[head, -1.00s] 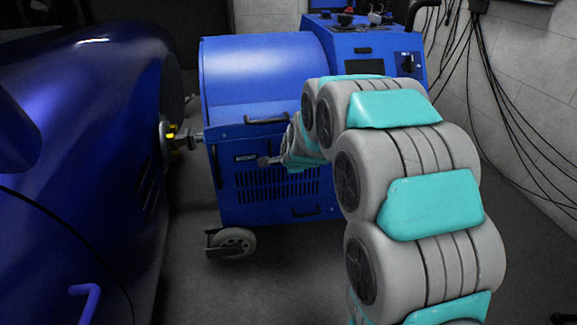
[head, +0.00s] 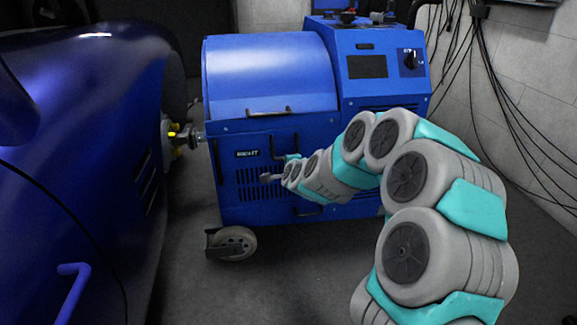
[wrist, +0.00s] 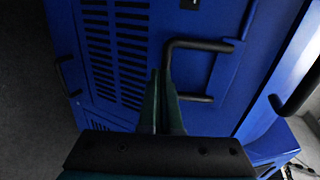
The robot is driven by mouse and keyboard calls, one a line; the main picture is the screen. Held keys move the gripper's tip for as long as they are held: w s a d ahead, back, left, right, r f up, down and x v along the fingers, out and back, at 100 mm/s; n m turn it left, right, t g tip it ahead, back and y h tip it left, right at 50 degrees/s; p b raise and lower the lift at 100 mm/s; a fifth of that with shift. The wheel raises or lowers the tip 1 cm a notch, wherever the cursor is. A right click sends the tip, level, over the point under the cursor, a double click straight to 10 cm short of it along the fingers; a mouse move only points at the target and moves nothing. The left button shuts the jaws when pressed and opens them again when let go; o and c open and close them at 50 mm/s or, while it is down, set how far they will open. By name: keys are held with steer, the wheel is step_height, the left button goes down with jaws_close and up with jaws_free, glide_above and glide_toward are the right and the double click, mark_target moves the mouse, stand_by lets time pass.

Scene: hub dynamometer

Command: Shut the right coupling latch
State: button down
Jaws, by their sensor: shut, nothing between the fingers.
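The shaft coupling (head: 190,136) joins the dark blue car's hub to the blue dynamometer cabinet (head: 268,75), at the left of the head view. A small yellow part (head: 172,134) shows on the hub side. I cannot make out the right coupling latch or its state. My gripper (head: 292,158) is in front of the cabinet's front panel, well right of the coupling and partly hidden by my arm. In the wrist view my gripper (wrist: 161,74) has its teal fingers together and empty, beside a black U-shaped handle (wrist: 205,45). Contact cannot be told.
The car (head: 80,130) fills the left side. The cabinet has a slotted vent (head: 250,188), an upper handle (head: 268,112) and a caster wheel (head: 233,242). Cables (head: 515,110) hang on the right wall. The floor (head: 260,285) in front is clear.

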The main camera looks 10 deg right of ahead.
steer(key=shift+w+f, duration=0.25)
stand_by(0.5)
steer(key=shift+s, duration=0.15)
steer(key=s+f+b+v, duration=0.1)
steer(key=f+v, duration=0.1)
steer(key=v, duration=1.1)
steer(key=shift+s+f, duration=0.2)
steer(key=shift+s, duration=0.05)
